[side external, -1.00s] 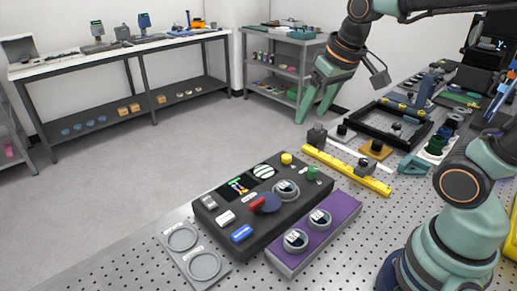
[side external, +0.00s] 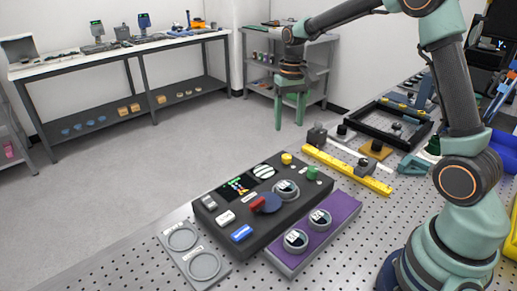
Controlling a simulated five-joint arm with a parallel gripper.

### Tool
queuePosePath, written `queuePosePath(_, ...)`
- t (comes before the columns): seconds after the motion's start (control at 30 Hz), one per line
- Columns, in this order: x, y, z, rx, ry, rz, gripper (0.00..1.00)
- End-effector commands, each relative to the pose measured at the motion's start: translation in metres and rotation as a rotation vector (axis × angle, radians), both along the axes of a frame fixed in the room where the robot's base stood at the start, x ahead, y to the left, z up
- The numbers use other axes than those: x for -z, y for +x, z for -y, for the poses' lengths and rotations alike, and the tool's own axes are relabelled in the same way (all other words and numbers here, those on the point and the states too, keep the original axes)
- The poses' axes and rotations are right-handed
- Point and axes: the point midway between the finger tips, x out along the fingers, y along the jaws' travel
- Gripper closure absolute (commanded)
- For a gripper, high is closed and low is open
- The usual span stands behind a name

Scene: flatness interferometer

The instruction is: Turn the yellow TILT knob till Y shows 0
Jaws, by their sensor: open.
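The yellow knob (side external: 286,158) stands at the back edge of the black instrument box (side external: 222,207). A small dark screen (side external: 239,186) with coloured readouts is on the box; its figures are too small to read. My gripper (side external: 289,128) points down with its two green fingers apart and nothing between them. In the picture it is above the yellow knob and apart from it.
A yellow rail (side external: 345,170) lies behind. Bare perforated table (side external: 130,262) is at front left.

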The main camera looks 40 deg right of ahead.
Motion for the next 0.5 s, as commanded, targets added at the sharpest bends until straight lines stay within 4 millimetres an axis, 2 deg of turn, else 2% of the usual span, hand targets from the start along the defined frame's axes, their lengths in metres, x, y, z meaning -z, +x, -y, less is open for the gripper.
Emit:
queuePosePath(0.3, 0.060, -0.002, -0.001, -0.001, 0.001, -0.006, 0.33)
queuePosePath(0.5, 0.091, -0.001, -0.001, -0.001, 0.001, -0.004, 0.33)
